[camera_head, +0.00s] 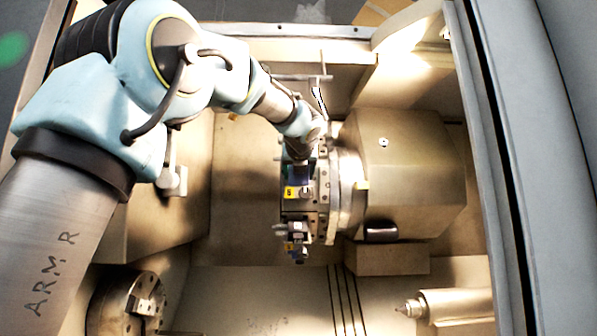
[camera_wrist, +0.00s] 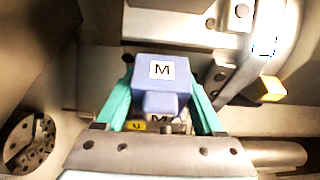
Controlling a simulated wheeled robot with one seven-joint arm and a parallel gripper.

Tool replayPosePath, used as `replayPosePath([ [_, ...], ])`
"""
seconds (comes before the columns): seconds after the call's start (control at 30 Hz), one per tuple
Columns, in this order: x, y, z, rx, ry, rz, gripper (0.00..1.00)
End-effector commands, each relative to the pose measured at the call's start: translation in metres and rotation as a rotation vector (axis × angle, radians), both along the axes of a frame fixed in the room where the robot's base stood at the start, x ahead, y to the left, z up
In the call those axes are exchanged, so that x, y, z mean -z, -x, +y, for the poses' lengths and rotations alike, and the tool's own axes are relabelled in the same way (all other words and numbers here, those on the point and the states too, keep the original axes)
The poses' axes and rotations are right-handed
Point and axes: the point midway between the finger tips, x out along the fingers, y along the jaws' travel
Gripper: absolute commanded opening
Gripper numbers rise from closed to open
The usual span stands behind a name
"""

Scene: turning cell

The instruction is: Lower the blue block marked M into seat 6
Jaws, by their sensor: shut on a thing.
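The blue block marked M (camera_wrist: 162,73) is held between the two teal fingers of my gripper (camera_wrist: 161,88) in the wrist view. Its M label faces the camera, and a narrower part with a second M label shows below it. In the head view my gripper (camera_head: 300,163) is at the left face of the tool turret (camera_head: 322,190), with the dark blue block (camera_head: 299,174) just above a yellow tag (camera_head: 291,192). The tag's number is too small to read for certain, so I cannot tell which seat is number 6. Whether the block touches a seat is hidden.
The large turret housing (camera_head: 412,170) stands right of the gripper. Tool holders (camera_head: 298,235) stick out below it. A chuck (camera_head: 130,303) is at lower left and a tailstock (camera_head: 450,307) at lower right. Open space lies left of the turret.

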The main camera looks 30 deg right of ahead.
Motion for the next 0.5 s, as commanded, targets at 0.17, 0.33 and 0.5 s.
replayPosePath([
  [0.17, 0.0262, -0.0116, 0.0024, -0.019, -0.027, 0.026, 0.81],
  [0.33, 0.0263, -0.0117, 0.0026, -0.020, -0.027, 0.027, 1.00],
  [0.5, 0.0264, -0.0117, 0.0027, -0.021, -0.029, 0.027, 1.00],
])
